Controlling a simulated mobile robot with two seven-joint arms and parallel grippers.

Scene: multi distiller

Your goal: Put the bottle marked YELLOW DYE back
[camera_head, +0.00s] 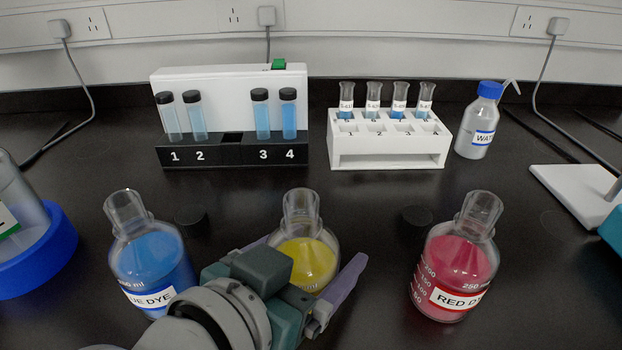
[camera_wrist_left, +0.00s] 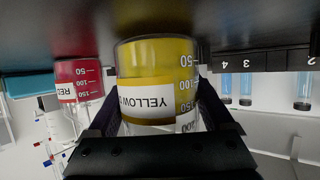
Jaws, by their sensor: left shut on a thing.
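The yellow dye bottle (camera_head: 306,256) is a clear glass bottle with yellow liquid at the front middle of the bench. My left gripper (camera_head: 305,290) is shut on it from the front, with one finger on each side. The gripper and wrist hide the bottle's lower part and label in the head view. In the left wrist view the yellow dye bottle (camera_wrist_left: 155,82) appears upside down between the fingers, its YELLOW label showing. I cannot tell whether its base touches the bench. My right gripper is not in view.
A blue dye bottle (camera_head: 150,262) stands left and a red dye bottle (camera_head: 456,266) right. A numbered tube rack (camera_head: 232,153), a white vial rack (camera_head: 388,157) and a wash bottle (camera_head: 478,128) stand farther back.

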